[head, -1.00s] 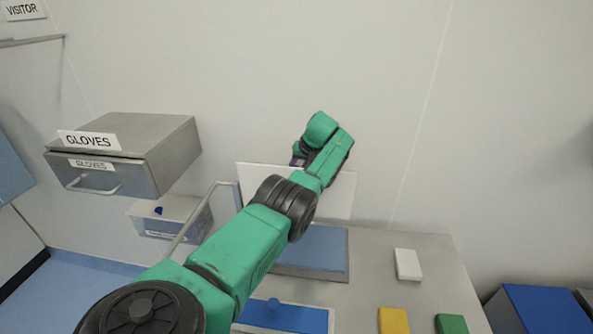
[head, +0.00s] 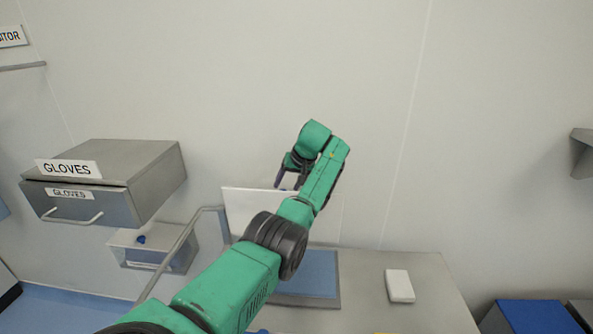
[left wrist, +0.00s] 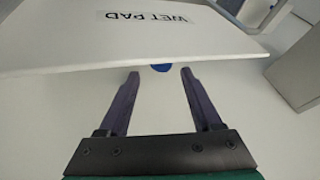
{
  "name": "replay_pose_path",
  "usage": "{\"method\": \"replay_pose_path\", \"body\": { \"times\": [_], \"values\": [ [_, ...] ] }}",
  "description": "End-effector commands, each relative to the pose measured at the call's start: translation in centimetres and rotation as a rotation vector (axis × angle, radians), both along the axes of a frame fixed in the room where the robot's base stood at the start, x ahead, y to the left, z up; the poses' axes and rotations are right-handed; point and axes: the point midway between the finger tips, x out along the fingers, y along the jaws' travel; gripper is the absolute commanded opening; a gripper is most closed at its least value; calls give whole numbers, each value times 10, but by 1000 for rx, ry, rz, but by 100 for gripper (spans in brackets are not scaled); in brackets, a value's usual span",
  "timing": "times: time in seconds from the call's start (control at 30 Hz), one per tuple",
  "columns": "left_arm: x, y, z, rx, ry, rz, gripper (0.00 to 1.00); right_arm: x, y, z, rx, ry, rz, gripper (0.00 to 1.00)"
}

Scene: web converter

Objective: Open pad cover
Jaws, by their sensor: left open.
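The pad cover is a white panel (head: 238,207) standing raised behind a blue pad (head: 318,270) in a grey frame. In the left wrist view the cover (left wrist: 120,40) is lettered WET PAD. A blue knob (left wrist: 161,68) peeks out at its edge, between and just beyond my fingertips. My left gripper (head: 282,181) is at the top edge of the cover, fingers pointing down. It also shows in the left wrist view (left wrist: 160,76), open with nothing between its fingers. My forearm hides part of the cover and pad. My right gripper is out of view.
A steel GLOVES drawer box (head: 125,165) is on the left, above a small box with a blue knob (head: 141,239). A bent metal rail (head: 180,245) runs beside the table. A white block (head: 399,286) lies on the grey tabletop (head: 430,280). A wall stands close behind.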

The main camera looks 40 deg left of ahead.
Motion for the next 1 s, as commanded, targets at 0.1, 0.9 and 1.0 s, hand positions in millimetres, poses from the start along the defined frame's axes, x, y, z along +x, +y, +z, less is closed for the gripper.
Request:
{"method": "replay_pose_path", "body": {
  "times": [0.1, 0.9, 1.0],
  "values": [
    [0, -15, 22, 0, -6, -2, 66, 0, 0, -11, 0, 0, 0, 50],
    [-5, -45, 79, -1, 1, 0, 66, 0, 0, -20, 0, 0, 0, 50],
    [-5, -45, 80, 0, 0, 0, 66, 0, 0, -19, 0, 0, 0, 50]
  ]
}}
